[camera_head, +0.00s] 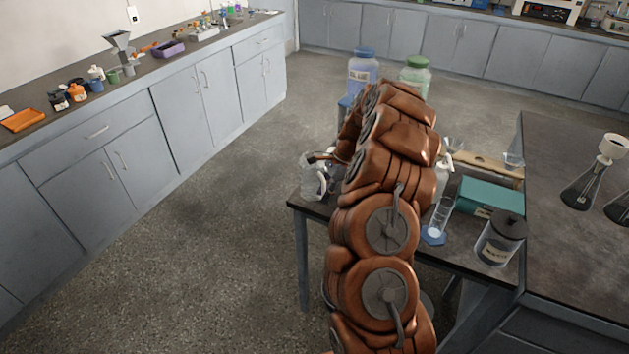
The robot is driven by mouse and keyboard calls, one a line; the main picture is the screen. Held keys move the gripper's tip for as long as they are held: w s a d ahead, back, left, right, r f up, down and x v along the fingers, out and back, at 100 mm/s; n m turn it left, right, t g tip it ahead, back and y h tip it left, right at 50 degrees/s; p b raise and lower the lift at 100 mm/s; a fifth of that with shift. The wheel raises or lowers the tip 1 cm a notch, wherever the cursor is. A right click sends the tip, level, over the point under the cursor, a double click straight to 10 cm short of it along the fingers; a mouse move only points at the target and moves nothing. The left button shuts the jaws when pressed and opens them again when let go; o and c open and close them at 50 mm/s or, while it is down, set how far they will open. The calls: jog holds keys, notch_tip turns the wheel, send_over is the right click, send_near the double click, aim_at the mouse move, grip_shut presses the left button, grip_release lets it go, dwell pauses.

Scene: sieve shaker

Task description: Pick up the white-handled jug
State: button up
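A clear jug (312,180) stands upright near the left corner of the dark table on the right. It looks pale and see-through, and its handle is hard to make out at this size. My gripper (319,158) is at the jug's top right, with dark finger parts close to or over its rim. My copper-coloured arm hides the area right of the jug and most of the gripper. I cannot tell whether the fingers touch the jug or how wide they are apart.
Right of my arm stand a measuring cylinder (439,218), a teal box (490,197) and a dark-lidded jar (501,240). Behind the arm are a blue-lidded bottle (362,72) and a green-lidded bottle (415,76). The floor (215,220) at left is clear.

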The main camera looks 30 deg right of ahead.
grip_shut()
jog(key=shift+r, duration=0.15)
dwell(0.8)
